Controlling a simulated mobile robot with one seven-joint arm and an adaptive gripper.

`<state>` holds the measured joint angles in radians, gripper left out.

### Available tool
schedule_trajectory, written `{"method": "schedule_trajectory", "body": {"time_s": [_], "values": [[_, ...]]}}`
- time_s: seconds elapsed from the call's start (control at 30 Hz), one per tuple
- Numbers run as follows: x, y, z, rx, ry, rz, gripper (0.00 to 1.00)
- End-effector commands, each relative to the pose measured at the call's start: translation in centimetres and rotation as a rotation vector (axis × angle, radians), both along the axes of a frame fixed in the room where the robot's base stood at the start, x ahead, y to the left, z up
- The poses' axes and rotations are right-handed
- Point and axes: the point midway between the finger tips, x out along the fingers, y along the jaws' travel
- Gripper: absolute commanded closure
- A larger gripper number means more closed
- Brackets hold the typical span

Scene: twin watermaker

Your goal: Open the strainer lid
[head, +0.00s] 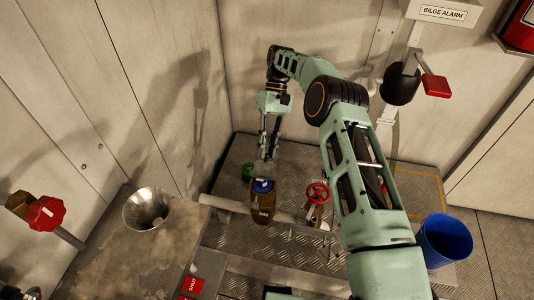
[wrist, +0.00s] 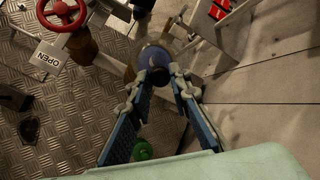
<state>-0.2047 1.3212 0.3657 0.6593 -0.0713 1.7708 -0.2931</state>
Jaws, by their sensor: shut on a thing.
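The strainer (head: 262,211) is an amber-brown bowl with a blue lid (head: 263,185), standing upright in the pipework at the middle of the head view. The strainer lid also shows in the wrist view (wrist: 158,58), straight ahead of the fingertips. My gripper (head: 267,157) points down just behind the strainer in the head view. In the wrist view my gripper (wrist: 161,74) has a fingertip at either side of the lid's near part and is shut on it. The exact contact is dark and small. The lid looks seated on the bowl.
A red valve handwheel (head: 317,193) stands right of the strainer; an OPEN tag (wrist: 48,58) hangs near it. A green object (head: 248,171) is close left. A metal funnel (head: 147,208) is on the left bench, a blue bucket (head: 445,240) at right. Walls enclose the corner.

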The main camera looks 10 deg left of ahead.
Motion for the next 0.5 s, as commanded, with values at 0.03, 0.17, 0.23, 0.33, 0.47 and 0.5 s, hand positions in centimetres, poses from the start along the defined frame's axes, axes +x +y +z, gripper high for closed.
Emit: {"method": "schedule_trajectory", "body": {"time_s": [0.03,0.17,0.23,0.33,0.47,0.5], "values": [[0.11,0.11,-0.33,0.003,0.005,0.000,1.00],[0.24,0.05,-0.25,0.003,0.021,0.000,1.00],[0.32,0.05,-0.21,0.003,0.027,-0.001,1.00],[0.38,0.06,-0.13,0.005,0.033,0.000,1.00],[0.38,0.05,-0.06,0.005,0.039,0.000,1.00],[0.38,0.06,-0.04,0.005,0.039,0.000,1.00]]}}
